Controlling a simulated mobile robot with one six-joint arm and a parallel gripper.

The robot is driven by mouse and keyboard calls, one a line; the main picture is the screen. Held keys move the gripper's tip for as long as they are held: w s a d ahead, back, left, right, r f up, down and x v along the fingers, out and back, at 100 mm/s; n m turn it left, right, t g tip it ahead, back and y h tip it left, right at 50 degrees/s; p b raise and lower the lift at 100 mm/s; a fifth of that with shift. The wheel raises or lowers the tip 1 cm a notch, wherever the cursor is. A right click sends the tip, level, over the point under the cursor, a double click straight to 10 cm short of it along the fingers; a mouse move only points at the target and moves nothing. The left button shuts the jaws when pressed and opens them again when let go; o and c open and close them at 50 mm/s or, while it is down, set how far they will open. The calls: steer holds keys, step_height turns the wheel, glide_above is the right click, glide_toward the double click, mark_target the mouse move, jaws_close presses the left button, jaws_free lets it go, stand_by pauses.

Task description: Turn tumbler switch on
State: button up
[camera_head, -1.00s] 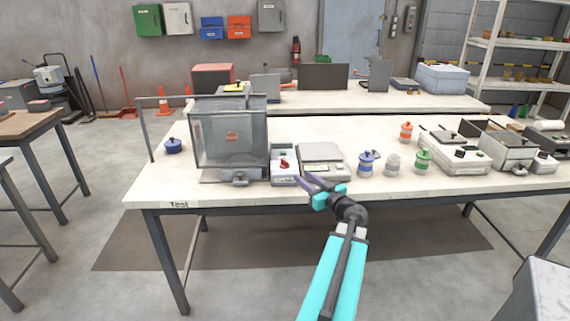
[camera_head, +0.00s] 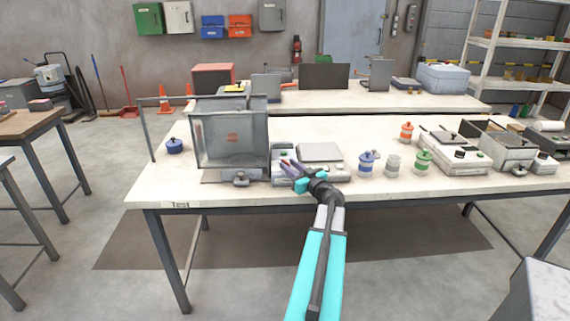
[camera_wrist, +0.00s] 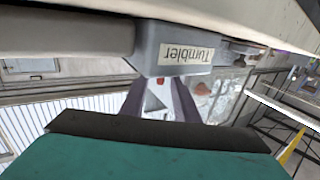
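A small grey control box (camera_head: 283,150) stands on the table between the clear-walled machine (camera_head: 232,140) and a flat scale-like device. A green button shows at its back, and my gripper covers most of its front. My gripper (camera_head: 290,168) is over the box's front, its purple fingers pointing away from me. In the wrist view the fingers of my gripper (camera_wrist: 158,100) are apart, with a pale surface and a small red part (camera_wrist: 160,79) seen between and beyond them. A grey block with an upside-down "Tumbler" label (camera_wrist: 187,54) is near the fingers. Contact cannot be told.
The flat scale-like device (camera_head: 320,154) is close on the right. Blue (camera_head: 366,163), white (camera_head: 392,164) and green (camera_head: 423,162) jars stand farther right. A blue pot (camera_head: 174,146) is at the left. The tabletop behind is mostly clear.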

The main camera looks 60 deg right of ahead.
mark_target(288, 164)
steer(key=shift+x, duration=1.7)
steer(key=shift+c, duration=0.4)
